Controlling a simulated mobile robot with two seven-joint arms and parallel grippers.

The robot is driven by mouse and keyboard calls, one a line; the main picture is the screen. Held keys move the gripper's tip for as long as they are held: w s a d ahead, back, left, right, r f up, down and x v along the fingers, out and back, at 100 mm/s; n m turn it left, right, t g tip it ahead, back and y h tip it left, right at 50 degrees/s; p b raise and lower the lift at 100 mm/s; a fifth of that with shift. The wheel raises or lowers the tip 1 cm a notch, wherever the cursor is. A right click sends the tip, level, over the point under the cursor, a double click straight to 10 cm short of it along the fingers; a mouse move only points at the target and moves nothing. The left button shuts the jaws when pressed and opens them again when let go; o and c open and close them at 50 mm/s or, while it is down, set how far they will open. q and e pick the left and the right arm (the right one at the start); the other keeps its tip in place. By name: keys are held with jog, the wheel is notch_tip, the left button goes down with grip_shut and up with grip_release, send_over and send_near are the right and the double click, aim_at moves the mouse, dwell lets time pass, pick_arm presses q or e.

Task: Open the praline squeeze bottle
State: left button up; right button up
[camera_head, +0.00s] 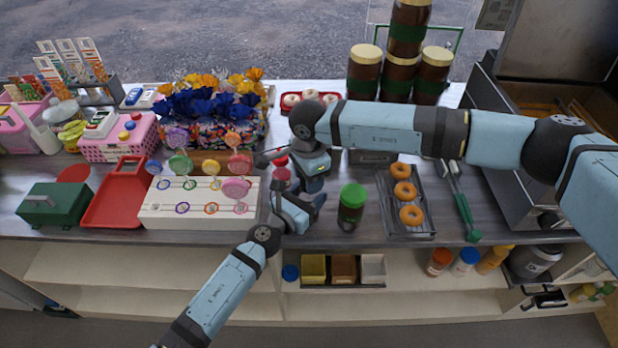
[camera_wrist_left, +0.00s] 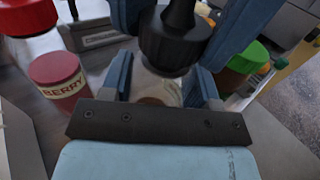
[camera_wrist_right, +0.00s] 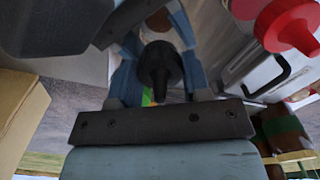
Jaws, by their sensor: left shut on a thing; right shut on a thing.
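The praline squeeze bottle is mostly hidden by my grippers in the head view. In the left wrist view its pale, see-through body (camera_wrist_left: 157,92) sits between the fingers of my left gripper (camera_head: 290,208), which is shut on it. Its dark pointed cap (camera_wrist_left: 176,38) is on top, between the fingers of my right gripper (camera_head: 312,178), reaching in from above. The right wrist view shows the same dark cap (camera_wrist_right: 160,68) between the right fingers, which are shut on it. I cannot tell whether the cap is loosened.
Red-topped bottles (camera_head: 281,168) stand close left of my grippers; one is lettered BERRY (camera_wrist_left: 57,80). A green-lidded jar (camera_head: 351,207) and a doughnut rack (camera_head: 392,228) stand to the right. A white lollipop stand (camera_head: 165,215) is at left.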

jog(key=shift+r, duration=0.75)
jog(key=shift+r, duration=2.05)
pick_arm(q)
jog(key=o, duration=1.4)
jog(key=shift+c, duration=0.2)
jog(key=shift+s+a, duration=0.1)
